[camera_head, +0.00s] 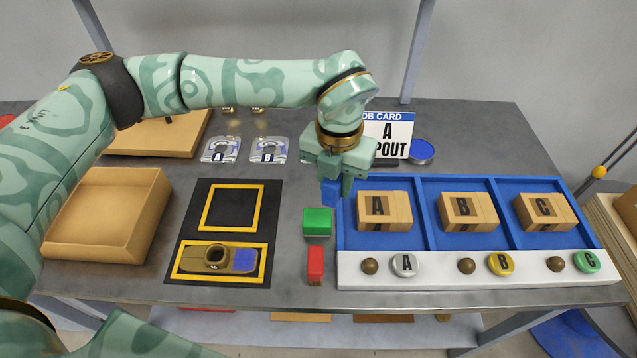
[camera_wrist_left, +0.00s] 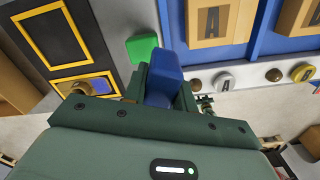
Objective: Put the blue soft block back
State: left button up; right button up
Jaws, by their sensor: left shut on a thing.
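My left gripper (camera_head: 336,180) is shut on the blue soft block (camera_head: 329,194), pointing down. The block is behind the green block (camera_head: 317,221), close to the left wall of the blue tray (camera_head: 342,225). In the left wrist view the blue block (camera_wrist_left: 163,78) sits between the two fingers of the gripper (camera_wrist_left: 162,92), with the green block (camera_wrist_left: 142,47) beside it. Whether the blue block touches the table cannot be told. A red block (camera_head: 315,265) stands in front of the green one. My right gripper is not in view.
The blue tray holds wooden blocks A (camera_head: 384,211), B (camera_head: 468,211) and C (camera_head: 545,211). Left lies a black mat (camera_head: 190,232) with yellow frames and a brown fitting (camera_head: 214,258). A wooden box (camera_head: 105,215) stands farther left. A job card (camera_head: 388,134) stands behind.

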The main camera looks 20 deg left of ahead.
pick_arm(q)
jog(key=w+a+f, duration=0.3)
jog(key=w, duration=0.2)
jog(key=b, duration=0.2)
send_over(318, 191)
jog(key=f, duration=0.4)
jog(key=shift+s+d+f, duration=0.25)
jog(key=shift+s+d, duration=0.05)
jog(key=shift+w+a+f, duration=0.1)
jog(key=shift+w+f, duration=0.05)
jog(key=shift+f, duration=0.05)
jog(key=f, duration=0.2)
jog(key=f+b, duration=0.1)
jog(key=shift+w+a+f, duration=0.15)
jog(key=shift+w+f, duration=0.1)
jog(key=shift+f, duration=0.1)
jog(key=shift+r, duration=0.1)
jog(key=o, duration=0.9)
jog(key=shift+o, duration=0.2)
